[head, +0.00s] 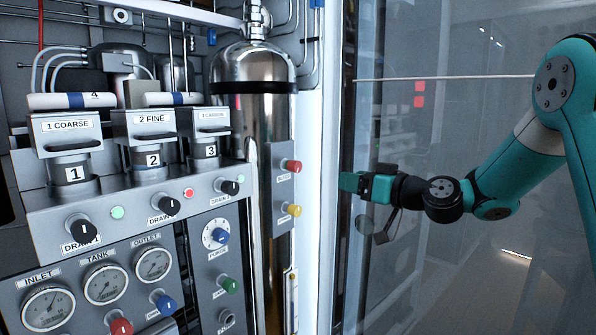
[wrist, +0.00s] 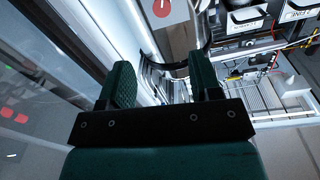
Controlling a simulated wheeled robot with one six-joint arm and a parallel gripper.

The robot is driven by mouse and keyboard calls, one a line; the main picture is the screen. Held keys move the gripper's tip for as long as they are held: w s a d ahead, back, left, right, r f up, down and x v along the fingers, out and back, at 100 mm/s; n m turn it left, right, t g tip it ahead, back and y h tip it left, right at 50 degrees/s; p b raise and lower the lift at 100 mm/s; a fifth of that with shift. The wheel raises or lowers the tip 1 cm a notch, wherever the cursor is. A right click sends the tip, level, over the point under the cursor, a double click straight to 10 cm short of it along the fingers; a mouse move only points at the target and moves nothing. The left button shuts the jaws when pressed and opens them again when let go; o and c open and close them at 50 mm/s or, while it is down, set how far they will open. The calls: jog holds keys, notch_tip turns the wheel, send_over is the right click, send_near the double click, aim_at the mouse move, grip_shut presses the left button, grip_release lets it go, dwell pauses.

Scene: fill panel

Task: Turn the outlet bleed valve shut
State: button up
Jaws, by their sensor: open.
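On the narrow panel at the cylinder's right, a red knob (head: 291,165) sits above a yellow knob (head: 293,210). Their small labels are too blurred to read surely, so I cannot tell which knob is the outlet bleed valve. Under the outlet gauge (head: 153,263) are a blue knob (head: 165,303) and another red knob (head: 121,326). My gripper (head: 352,182) is to the right of the narrow panel, pointing left, apart from all knobs. In the wrist view my gripper (wrist: 163,82) shows two green fingers spread apart with nothing between them.
A tall steel cylinder (head: 262,115) stands behind the panels. Three drain knobs line the filter shelf, including drain 1 (head: 84,230). A white door-frame post (head: 316,150) and a glass pane (head: 450,130) are close to my arm.

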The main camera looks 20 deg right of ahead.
aim_at(298, 169)
jog(key=p+x, duration=0.3)
jog(key=x, duration=0.4)
jog(key=p+x, duration=0.3)
jog(key=x, duration=0.5)
jog(key=shift+a+r, duration=0.2)
jog(key=shift+w+a+f, duration=0.15)
jog(key=shift+w+a, duration=0.2)
jog(key=shift+w, duration=0.25)
jog(key=c, duration=0.9)
jog(key=shift+c, duration=0.2)
